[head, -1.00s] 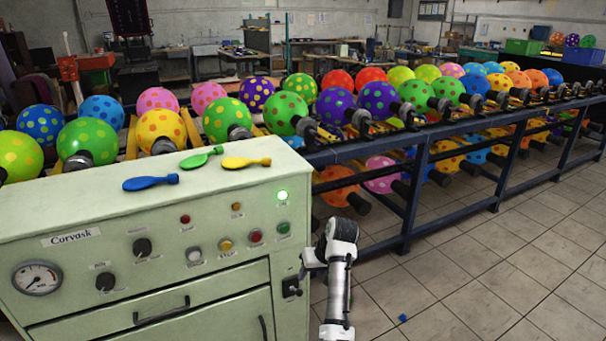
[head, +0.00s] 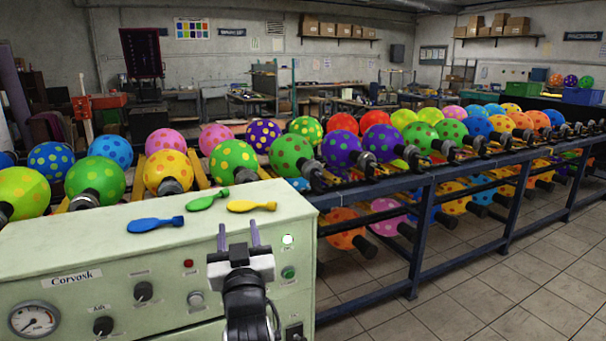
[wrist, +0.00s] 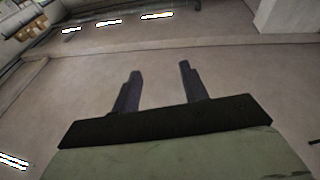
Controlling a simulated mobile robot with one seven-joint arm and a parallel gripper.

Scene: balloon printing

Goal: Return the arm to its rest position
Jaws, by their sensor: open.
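My gripper (head: 238,235) is raised in front of the pale green control cabinet (head: 130,232) in the head view. Its two fingers point up, apart, with nothing between them. It hides part of the cabinet's front panel.
Blue (head: 155,224), green (head: 207,200) and yellow (head: 251,206) deflated balloons lie on the cabinet top. Behind stands a long dark blue rack (head: 424,225) of dotted balloons. Tiled floor (head: 470,300) is clear at the lower right.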

